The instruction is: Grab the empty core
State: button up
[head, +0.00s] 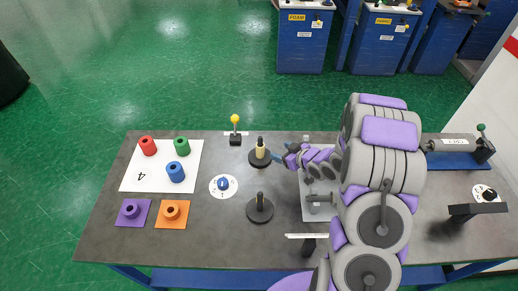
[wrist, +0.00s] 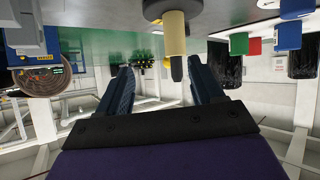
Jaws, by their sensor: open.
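A tan empty core (head: 260,144) stands upright on a post with a round black base (head: 259,160), near the back middle of the table. My gripper (head: 284,153) is open and just to the right of the core in the head view. In the wrist view, where the scene appears upside down, the tan core (wrist: 174,32) hangs from the top with a dark post tip below it. My open gripper (wrist: 160,66) shows two separate dark fingers with nothing between them. The core lies ahead of the fingers, nearer the right one; I cannot tell the exact distance.
A second black post stand (head: 260,208) is nearer the front. A yellow-topped lever (head: 235,120) is behind.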

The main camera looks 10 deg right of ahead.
aim_at(263, 150)
jog(key=shift+a+f+t+y+b, duration=0.4)
jog(key=shift+a+f+y, duration=0.5)
jog(key=shift+y, duration=0.1)
jog(key=b+x, duration=0.1)
jog(key=x, duration=0.6)
jog(key=shift+w+a, duration=0.25)
jog(key=b+x, duration=0.1)
jog(key=x, duration=0.3)
jog(key=shift+w, duration=0.2)
jog(key=c, duration=1.1)
